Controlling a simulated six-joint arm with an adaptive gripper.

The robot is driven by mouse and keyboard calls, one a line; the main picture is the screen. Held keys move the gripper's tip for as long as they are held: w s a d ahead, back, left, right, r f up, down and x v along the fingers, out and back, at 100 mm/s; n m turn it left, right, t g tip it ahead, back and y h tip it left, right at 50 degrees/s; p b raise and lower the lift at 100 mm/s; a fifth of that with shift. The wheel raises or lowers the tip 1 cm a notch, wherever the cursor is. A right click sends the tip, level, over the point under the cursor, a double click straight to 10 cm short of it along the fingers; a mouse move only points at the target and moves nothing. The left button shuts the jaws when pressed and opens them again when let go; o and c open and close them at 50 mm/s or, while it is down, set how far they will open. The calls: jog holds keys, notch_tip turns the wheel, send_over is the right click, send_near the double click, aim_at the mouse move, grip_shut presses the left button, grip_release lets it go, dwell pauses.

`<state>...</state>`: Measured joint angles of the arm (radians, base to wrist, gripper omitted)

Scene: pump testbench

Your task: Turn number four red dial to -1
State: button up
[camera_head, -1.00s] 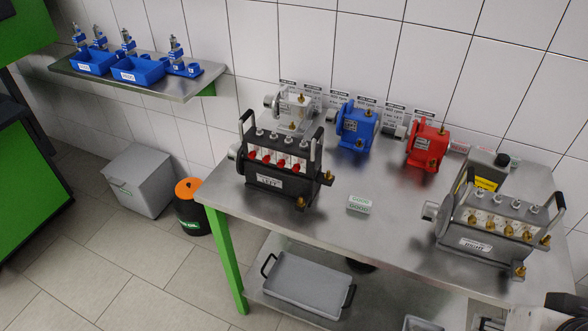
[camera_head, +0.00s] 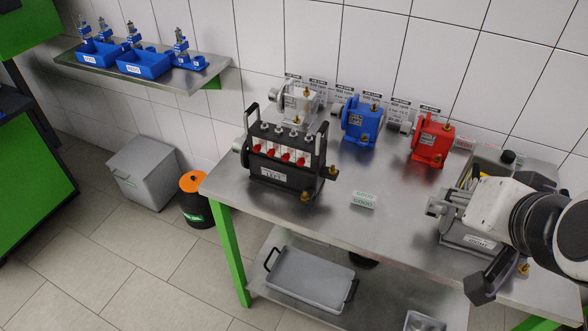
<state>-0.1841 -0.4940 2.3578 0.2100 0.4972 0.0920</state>
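The black pump unit (camera_head: 285,175) stands on the left part of the steel table. A row of several red dials is on its front face. The rightmost red dial (camera_head: 301,161) is in view, but its setting is too small to read. My gripper (camera_head: 486,285) shows as a dark shape at the lower right, in front of the right-hand pump unit (camera_head: 473,240) and well apart from the red dials. Its fingers are not clear, so I cannot tell if it is open or shut. My arm hides much of the right-hand unit.
A blue pump (camera_head: 361,124) and a red pump (camera_head: 430,141) stand along the back of the table (camera_head: 330,225). A small green-white box (camera_head: 363,200) lies mid-table. The table between the black unit and my arm is mostly clear.

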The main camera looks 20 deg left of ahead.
jog(key=w+a+r+m+t+y, duration=0.1)
jog(key=w+a+r+m+t, duration=0.15)
jog(key=w+a, duration=0.55)
jog(key=w+a+r+m+t+y, duration=0.15)
jog(key=w+a+r, duration=0.25)
jog(key=w+a, duration=0.4)
jog(key=w+a+f+m+t+h, duration=0.2)
jog(key=w+a+m+t, duration=0.4)
jog(key=a, duration=0.5)
jog(key=m+t+h, duration=0.2)
jog(key=h, duration=0.8)
send_near(299, 164)
jog(key=shift+d+r, duration=0.1)
jog(key=shift+r, duration=0.15)
jog(key=shift+w, duration=0.15)
jog(key=shift+x, duration=3.8)
jog(key=shift+f, duration=0.15)
